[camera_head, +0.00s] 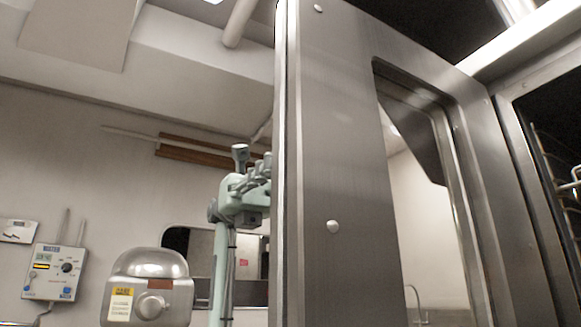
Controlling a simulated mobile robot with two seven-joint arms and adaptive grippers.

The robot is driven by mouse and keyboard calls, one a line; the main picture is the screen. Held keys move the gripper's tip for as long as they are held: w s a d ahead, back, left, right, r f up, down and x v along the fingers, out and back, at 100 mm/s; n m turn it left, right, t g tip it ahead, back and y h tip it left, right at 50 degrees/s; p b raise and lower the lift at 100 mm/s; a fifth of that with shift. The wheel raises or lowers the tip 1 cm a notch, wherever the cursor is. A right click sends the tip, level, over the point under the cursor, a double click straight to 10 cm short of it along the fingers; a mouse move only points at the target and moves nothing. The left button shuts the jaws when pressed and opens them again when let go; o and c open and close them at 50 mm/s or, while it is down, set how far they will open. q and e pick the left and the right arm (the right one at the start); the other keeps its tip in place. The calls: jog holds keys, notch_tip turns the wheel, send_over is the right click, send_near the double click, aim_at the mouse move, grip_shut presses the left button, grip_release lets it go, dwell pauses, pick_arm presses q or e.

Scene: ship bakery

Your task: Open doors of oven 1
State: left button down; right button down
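A large steel oven door (335,150) fills the middle of the head view, close to me. It stands swung out at an angle, and a pale wall shows through its tall window opening. At the right edge is a second steel-framed part with dark glass or a dark opening (550,150). Wire racks and a small metal handle-like piece (574,181) show there, and I cannot tell whether it is another door or the oven's inside. Neither of my grippers is in view.
A pale green machine (235,205) with levers stands behind the door's left edge. A rounded steel machine (148,285) and a water control box (54,272) are at the lower left. A thick pipe (240,22) runs overhead. The floor is not in view.

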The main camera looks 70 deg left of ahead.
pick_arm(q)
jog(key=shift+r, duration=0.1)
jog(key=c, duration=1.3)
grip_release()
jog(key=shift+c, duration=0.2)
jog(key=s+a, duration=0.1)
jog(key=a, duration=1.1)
